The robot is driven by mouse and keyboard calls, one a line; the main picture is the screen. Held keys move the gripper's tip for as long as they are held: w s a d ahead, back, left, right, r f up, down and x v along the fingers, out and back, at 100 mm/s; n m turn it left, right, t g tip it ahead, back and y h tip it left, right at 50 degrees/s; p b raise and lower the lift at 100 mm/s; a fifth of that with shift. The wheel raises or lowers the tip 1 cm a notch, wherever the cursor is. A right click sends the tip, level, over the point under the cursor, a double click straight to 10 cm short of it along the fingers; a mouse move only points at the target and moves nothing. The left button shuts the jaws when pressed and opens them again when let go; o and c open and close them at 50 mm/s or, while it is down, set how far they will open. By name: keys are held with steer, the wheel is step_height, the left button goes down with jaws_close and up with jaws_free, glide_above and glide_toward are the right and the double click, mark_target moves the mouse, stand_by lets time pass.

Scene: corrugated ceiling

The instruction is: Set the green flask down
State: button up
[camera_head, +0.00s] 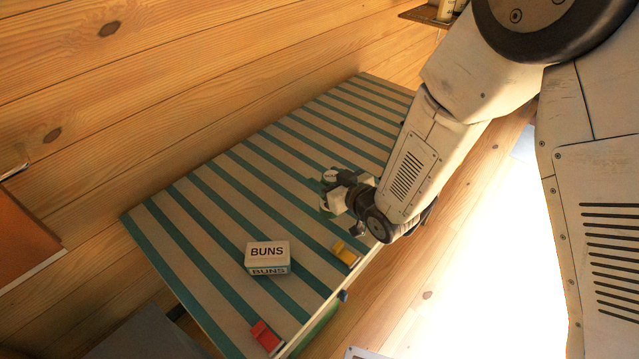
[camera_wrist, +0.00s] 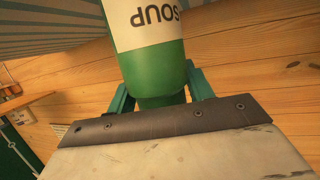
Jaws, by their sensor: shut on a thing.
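The green flask (camera_wrist: 152,65) has a white band lettered "SOUP" and fills the upper middle of the wrist view. My gripper (camera_wrist: 158,92) is shut on it, with a teal finger on each side of its green part. In the head view my gripper (camera_head: 330,190) is over the striped table (camera_head: 215,200), near its right edge. The flask is mostly hidden there behind the gripper; only a small pale and green end (camera_head: 329,175) shows. I cannot tell whether the flask touches the table.
A box lettered "BUNS" (camera_head: 267,257) stands on the near part of the table. A yellow object (camera_head: 345,253) lies near the right edge, and a red one (camera_head: 267,337) at the near corner. The far and left parts of the tabletop are clear. A plank wall (camera_head: 150,90) runs along the left.

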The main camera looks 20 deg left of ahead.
steer(key=shift+w+a+f, duration=0.1)
steer(key=shift+w+a, duration=0.1)
steer(key=shift+a, duration=0.3)
steer(key=shift+w+a, duration=0.2)
steer(key=shift+a, duration=0.3)
step_height(320, 180, down, 4)
steer(key=shift+a+r, duration=0.15)
steer(key=shift+r, duration=0.1)
steer(key=shift+f, duration=0.1)
steer(key=o, duration=1.2)
steer(key=shift+f, duration=0.1)
steer(key=v, duration=1.2)
steer(key=shift+r, duration=0.2)
